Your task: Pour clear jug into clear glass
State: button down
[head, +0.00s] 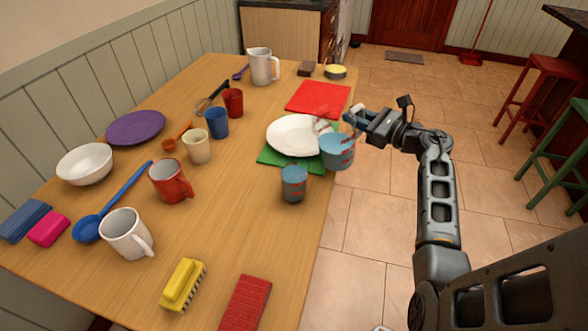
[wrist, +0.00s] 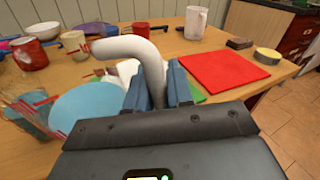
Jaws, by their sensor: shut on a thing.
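The clear jug (head: 337,152) has red markings and holds blue liquid. It is at the table's right edge, beside the white plate. My gripper (head: 353,121) is at the jug's upper right and is shut on its handle. In the wrist view the pale curved handle (wrist: 130,47) lies between the fingers, with the jug's blue liquid (wrist: 92,106) at left. The clear glass (head: 293,183), also with red marks and blue contents, stands upright on the table to the lower left of the jug, apart from it. Whether the jug touches the plate or mat is unclear.
A white plate (head: 291,135) lies on a green mat (head: 275,158), with a red mat (head: 318,98) behind. Several mugs and cups, including a red mug (head: 168,182), stand left of the glass. A red brick-like block (head: 246,303) lies in front. Table (head: 230,215) around the glass is bare.

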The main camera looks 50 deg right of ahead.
aim_at(360, 106)
jog(key=shift+s+d+r+m+p, duration=0.15)
jog(key=shift+r+m+p, duration=0.1)
jog(key=shift+r+p, duration=0.5)
jog(key=shift+w+d+r+m+p, duration=0.15)
jog(key=shift+r+m+p, duration=0.1)
jog(key=shift+r+p, duration=0.45)
jog(key=shift+s, duration=0.1)
